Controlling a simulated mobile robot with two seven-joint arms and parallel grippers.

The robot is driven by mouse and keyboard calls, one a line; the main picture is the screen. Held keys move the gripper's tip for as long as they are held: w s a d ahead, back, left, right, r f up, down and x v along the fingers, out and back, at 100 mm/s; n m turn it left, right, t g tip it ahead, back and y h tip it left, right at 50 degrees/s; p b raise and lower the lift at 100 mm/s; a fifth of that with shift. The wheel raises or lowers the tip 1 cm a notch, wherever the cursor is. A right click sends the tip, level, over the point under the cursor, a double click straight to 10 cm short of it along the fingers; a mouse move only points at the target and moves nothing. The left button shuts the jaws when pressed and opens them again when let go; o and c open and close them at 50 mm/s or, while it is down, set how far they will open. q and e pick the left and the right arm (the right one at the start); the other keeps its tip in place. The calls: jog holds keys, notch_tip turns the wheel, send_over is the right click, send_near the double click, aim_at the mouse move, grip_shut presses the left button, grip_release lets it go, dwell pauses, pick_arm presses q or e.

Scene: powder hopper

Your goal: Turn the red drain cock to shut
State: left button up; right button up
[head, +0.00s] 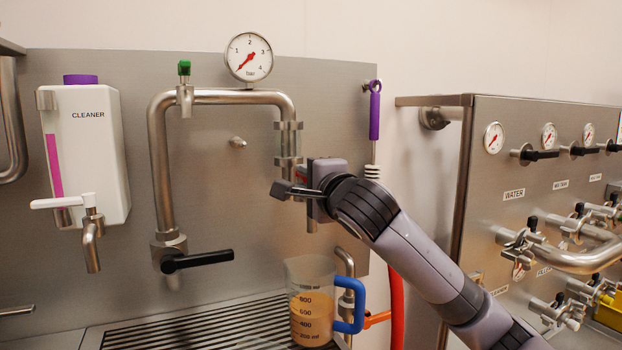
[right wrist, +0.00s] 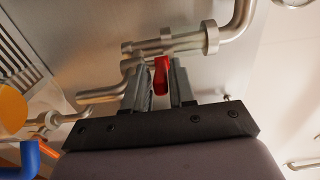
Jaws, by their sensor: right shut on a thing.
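The red drain cock (right wrist: 161,76) shows in the right wrist view as a short red lever beside the steel pipe fittings. My right gripper (right wrist: 160,84) has one finger on each side of the red lever and is shut on it. In the head view my right gripper (head: 296,190) is at the lower end of the sight-glass pipe (head: 288,150), and it mostly hides the cock there. I cannot tell the lever's exact angle. My left gripper is not in view.
A measuring jug (head: 310,302) with orange liquid and a blue handle stands on the drain grating (head: 190,325) below my right gripper. A black-handled valve (head: 198,261) is to the left. A purple-handled brush (head: 375,115) hangs to the right. A valve panel (head: 500,180) stands further right.

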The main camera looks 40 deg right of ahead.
jog(key=shift+w+a, duration=0.3)
jog(key=shift+a, duration=0.25)
jog(key=shift+w+a+p, duration=0.3)
jog(key=shift+w, duration=0.1)
jog(key=shift+w+a, duration=0.45)
jog(key=shift+w, duration=0.1)
jog(key=shift+w+a+p, duration=0.35)
jog(key=shift+w+p, duration=0.15)
jog(key=shift+w, duration=0.45)
